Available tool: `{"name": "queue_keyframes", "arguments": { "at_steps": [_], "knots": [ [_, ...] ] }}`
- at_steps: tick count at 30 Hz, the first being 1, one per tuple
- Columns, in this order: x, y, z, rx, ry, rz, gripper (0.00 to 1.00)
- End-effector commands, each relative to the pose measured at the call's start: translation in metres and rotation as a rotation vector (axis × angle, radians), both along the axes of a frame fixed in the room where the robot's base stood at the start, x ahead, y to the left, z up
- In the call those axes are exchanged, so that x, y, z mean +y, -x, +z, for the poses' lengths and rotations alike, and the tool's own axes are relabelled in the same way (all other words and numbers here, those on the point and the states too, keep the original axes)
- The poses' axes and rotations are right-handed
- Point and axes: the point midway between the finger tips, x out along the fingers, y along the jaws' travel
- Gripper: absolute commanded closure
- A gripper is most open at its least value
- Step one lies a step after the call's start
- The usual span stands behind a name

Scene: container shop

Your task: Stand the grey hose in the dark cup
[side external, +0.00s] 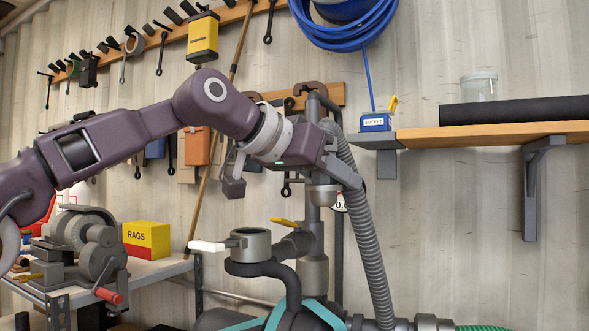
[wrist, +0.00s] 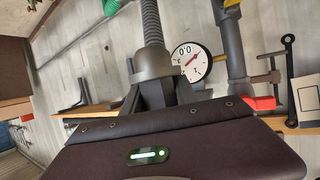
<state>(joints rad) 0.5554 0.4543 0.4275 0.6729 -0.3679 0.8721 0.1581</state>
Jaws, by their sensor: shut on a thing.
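The ribbed grey hose (side external: 367,235) runs from beside my gripper (side external: 338,172) down to the lower right. My gripper is closed on its end section, and a smooth grey cuff (side external: 324,193) shows just below the jaws. In the wrist view the cuff (wrist: 152,64) sits against the dark jaws (wrist: 172,92), with the ribbed hose beyond it. The exact grip is partly hidden. The dark cup (side external: 250,243), a round open collar with a white handle, stands on a bent pipe, lower left of my gripper. The cuff is apart from it and higher.
An upright grey pipe (side external: 313,222) with a yellow lever stands close behind the cup. A dial gauge (wrist: 192,62) is near the jaws. A bench with a grinder (side external: 85,245) and rags box (side external: 147,239) is at left. A wall shelf (side external: 480,134) is at right.

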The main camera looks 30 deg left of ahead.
Motion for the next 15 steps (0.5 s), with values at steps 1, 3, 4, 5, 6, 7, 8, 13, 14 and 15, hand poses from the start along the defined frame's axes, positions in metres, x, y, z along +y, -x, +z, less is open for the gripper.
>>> {"name": "queue_keyframes", "arguments": {
  "at_steps": [1, 3, 4, 5, 6, 7, 8, 13, 14, 15],
  "knots": [
    [-0.007, 0.0, -0.003, 0.0, -0.002, 0.0, 1.0],
    [-0.014, -0.001, -0.007, 0.001, -0.002, 0.003, 1.0],
    [-0.017, -0.002, -0.008, 0.002, 0.0, 0.004, 1.0],
    [-0.02, -0.002, -0.009, 0.001, 0.0, 0.005, 1.0],
    [-0.024, -0.002, -0.012, 0.002, 0.0, 0.007, 1.0],
    [-0.027, -0.002, -0.013, 0.001, -0.002, 0.008, 1.0],
    [-0.029, -0.002, -0.014, 0.0, -0.002, 0.009, 1.0],
    [-0.059, 0.002, -0.028, 0.002, -0.001, 0.011, 1.0],
    [-0.066, 0.004, -0.032, 0.002, 0.0, 0.009, 1.0],
    [-0.074, 0.006, -0.038, 0.004, 0.002, 0.01, 1.0]
  ]
}}
